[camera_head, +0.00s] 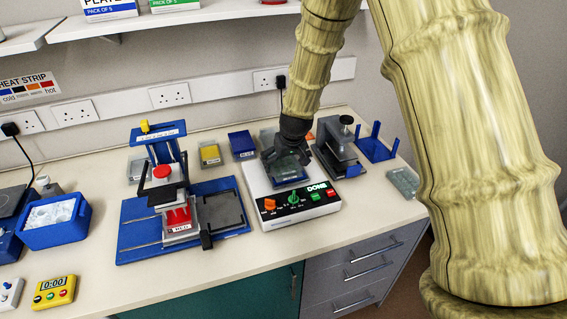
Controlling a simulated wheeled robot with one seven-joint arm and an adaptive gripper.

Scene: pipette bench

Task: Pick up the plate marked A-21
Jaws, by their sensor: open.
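No marking A-21 can be read at this size. A clear, greyish plate (288,174) sits on top of the white instrument (309,204). My gripper (289,160) is open, pointing down right over that plate; whether its fingers touch the plate cannot be told. Another greyish plate (404,183) lies flat on the bench at the right, with a small unreadable label. Part of the first plate is hidden by my gripper.
A blue rig with a red block (181,218) stands left of the white instrument. A dark press (339,150) and a blue rack (377,147) stand close on the right. A blue ice tub (54,222) and yellow timer (53,292) are far left.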

